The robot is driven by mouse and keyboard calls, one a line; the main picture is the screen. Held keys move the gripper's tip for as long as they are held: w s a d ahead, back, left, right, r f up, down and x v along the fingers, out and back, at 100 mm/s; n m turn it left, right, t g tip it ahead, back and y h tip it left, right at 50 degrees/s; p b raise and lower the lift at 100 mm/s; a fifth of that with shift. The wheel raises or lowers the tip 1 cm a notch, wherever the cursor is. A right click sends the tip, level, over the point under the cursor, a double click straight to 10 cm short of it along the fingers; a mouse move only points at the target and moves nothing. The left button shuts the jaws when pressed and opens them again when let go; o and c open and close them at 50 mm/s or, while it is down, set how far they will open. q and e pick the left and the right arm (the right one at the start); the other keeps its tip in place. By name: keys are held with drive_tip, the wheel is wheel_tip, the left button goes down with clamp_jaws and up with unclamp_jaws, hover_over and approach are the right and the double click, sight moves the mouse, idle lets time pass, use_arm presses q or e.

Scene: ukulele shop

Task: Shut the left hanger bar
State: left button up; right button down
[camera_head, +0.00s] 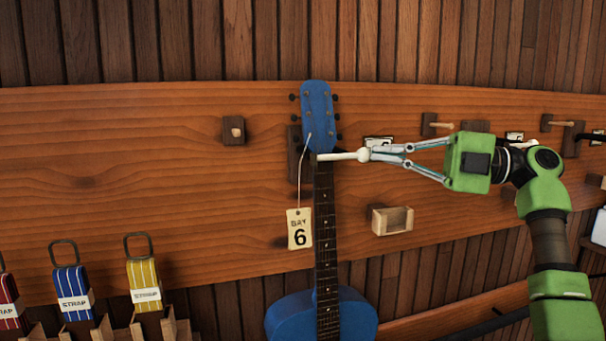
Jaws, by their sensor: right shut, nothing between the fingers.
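A blue ukulele (318,108) hangs upright on the wooden board, its dark neck running down to the blue body at the bottom edge. A dark hanger block (294,160) shows partly behind it. A pale hanger bar (338,157) with a knobbed end crosses at the top of the neck, just below the headstock, and reaches right. Whether it touches the neck I cannot tell. My right gripper (372,154) comes in from the right, shut and empty, with its tips at the bar's knobbed end. My left gripper is not in view.
A tag reading BAY 6 (299,229) hangs on a string left of the neck. A small wooden box (392,220) sits on the board below my right gripper. More pegged blocks (438,125) are behind it. Boxed straps (145,284) stand lower left. The board's left part is mostly clear.

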drive_tip(key=shift+w+a, duration=0.2)
idle(0.4)
